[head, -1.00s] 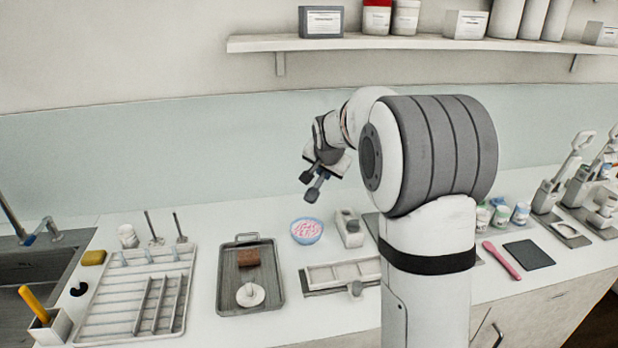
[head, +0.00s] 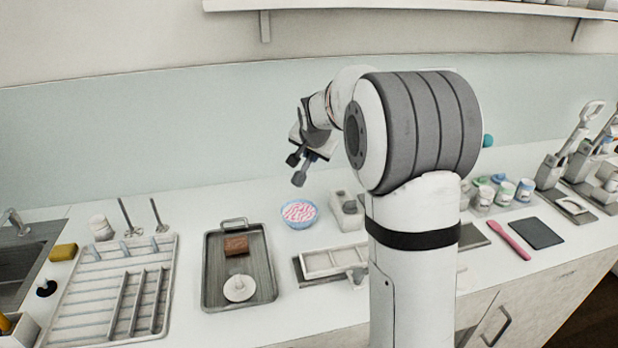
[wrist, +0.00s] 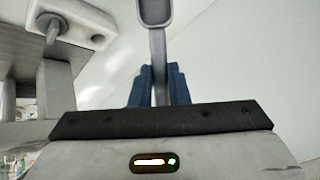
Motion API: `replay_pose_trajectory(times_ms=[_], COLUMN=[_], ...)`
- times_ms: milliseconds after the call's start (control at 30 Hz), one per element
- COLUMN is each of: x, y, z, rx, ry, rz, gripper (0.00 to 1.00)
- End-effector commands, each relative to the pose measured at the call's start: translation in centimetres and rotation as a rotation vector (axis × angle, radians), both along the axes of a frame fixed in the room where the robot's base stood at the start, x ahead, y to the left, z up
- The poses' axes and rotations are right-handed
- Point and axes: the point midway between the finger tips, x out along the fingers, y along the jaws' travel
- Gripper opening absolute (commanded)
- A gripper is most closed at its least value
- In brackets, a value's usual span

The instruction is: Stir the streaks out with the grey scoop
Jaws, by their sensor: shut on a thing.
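The grey scoop (wrist: 156,50) shows in the wrist view, its long handle between the blue fingertips of my gripper (wrist: 159,86). Its dished end is at the top edge, partly cut off, and looks empty. In the head view my gripper (head: 297,169) hangs in the air above and behind the blue bowl (head: 299,223), apart from it; I cannot make out the scoop there. The bowl stands on the counter and holds a pink and white streaked mix (head: 299,211).
A dark tray (head: 211,284) with a brown block (head: 236,246) and a white lidlike disc (head: 239,288) lies left of the bowl. A grey-white device (head: 346,210) stands close to its right. A white frame (head: 331,260) lies in front. A drying rack (head: 88,304) is further left.

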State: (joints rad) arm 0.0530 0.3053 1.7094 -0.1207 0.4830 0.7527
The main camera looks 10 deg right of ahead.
Motion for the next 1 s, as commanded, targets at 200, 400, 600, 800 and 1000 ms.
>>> replay_pose_trajectory(times_ms=[200, 400, 600, 800, 1000], x=[0.0, 0.0, 0.0, 0.0, 0.0], y=[0.0, 0.1, 0.1, 0.1, 0.1], z=[-3.8, -4.4, -5.0, -6.3, -7.9], rx=[0.000, -0.001, 0.000, 0.000, 0.000], ry=[-0.001, -0.001, -0.001, -0.001, -0.001], rz=[0.000, 0.001, 0.001, 0.001, 0.001], gripper=[0.00, 0.00, 0.00, 0.00, 0.00])
